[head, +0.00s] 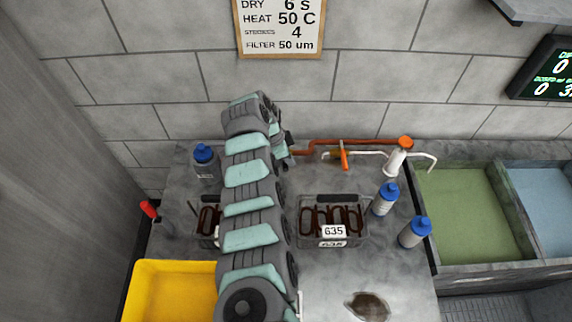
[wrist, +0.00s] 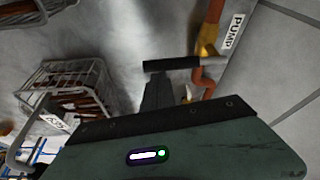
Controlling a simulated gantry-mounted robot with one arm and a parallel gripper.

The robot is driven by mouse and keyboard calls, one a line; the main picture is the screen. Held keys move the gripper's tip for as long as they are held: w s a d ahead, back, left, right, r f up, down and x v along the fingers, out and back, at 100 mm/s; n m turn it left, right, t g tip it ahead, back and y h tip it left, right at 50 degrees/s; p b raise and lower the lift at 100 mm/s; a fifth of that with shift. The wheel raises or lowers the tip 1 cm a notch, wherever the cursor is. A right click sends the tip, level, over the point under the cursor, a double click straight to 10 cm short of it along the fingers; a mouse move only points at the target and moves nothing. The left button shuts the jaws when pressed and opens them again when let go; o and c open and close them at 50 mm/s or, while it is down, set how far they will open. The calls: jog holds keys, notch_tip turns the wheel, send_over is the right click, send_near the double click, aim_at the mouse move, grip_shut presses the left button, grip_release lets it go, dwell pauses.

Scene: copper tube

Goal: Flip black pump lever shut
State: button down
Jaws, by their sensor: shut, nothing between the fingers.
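The black pump lever (wrist: 182,63) shows in the wrist view as a dark bar lying roughly sideways, its right end by a brass fitting (wrist: 206,50) on the copper pipe. A white PUMP label (wrist: 232,32) is on the wall beside it. My gripper (wrist: 158,84) is shut and empty, its dark fingertips just below the lever's left part. I cannot tell whether they touch. In the head view my gripper (head: 286,153) is at the back of the counter, left of the copper pipe (head: 345,142). The lever cannot be made out there.
A wire basket of copper parts (wrist: 62,85) is left of my gripper in the wrist view. The head view shows a labelled basket (head: 333,222), blue-capped bottles (head: 384,199), an orange-handled valve (head: 344,155), a yellow tray (head: 170,290) and a green basin (head: 465,215).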

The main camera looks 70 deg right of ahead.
jog(key=shift+w+a, duration=0.2)
jog(key=shift+w, duration=0.15)
dwell(0.4)
jog(key=shift+s+r, duration=0.1)
notch_tip(320, 180, up, 10)
jog(key=p, duration=0.1)
jog(key=shift+s, duration=0.2)
dwell(0.3)
jog(key=shift+d, duration=0.1)
dwell(0.3)
